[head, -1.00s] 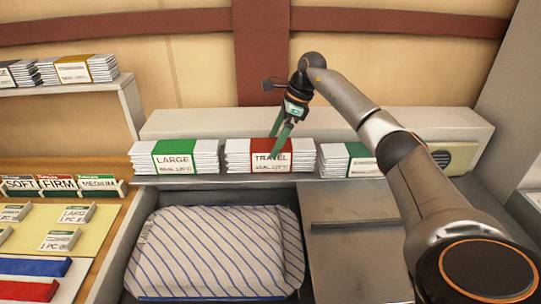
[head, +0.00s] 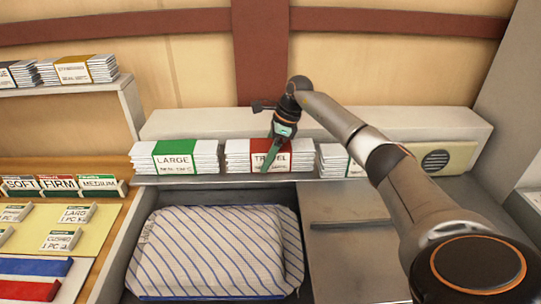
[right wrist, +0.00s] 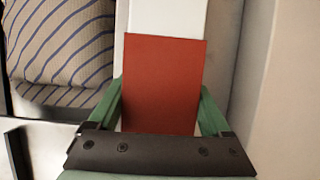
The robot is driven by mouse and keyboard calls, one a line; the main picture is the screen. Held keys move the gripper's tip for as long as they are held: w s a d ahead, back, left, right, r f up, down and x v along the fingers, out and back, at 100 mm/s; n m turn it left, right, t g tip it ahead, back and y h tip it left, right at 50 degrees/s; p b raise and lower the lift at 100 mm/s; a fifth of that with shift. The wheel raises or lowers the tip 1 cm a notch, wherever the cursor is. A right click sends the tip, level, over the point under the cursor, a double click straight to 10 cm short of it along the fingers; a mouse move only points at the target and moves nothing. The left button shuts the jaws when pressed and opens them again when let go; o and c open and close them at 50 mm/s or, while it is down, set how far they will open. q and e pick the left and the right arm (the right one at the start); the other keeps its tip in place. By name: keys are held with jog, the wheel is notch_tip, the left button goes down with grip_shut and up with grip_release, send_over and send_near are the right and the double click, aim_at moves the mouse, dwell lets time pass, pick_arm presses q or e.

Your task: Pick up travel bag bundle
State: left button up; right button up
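The travel bag bundle (head: 240,156), a white stack with a red band lettered TRAVEL, sits in the middle of the grey shelf. My right gripper (head: 268,163) is down at it, with one green finger across the front of the label. In the right wrist view the green fingers (right wrist: 162,108) stand on either side of the red band (right wrist: 165,85), close to its edges. They look open around the bundle; firm contact cannot be made out. The far finger is hidden in the head view. My left gripper is not in view.
The LARGE bundle (head: 205,158) with a green band stands close on the left, and another white bundle (head: 332,160) on the right, partly behind my arm. A striped pillow (head: 215,250) lies in the bin below. A raised ledge (head: 210,122) runs behind the bundles.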

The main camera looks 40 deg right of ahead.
grip_shut()
dwell(0.4)
jog(key=shift+r, duration=0.15)
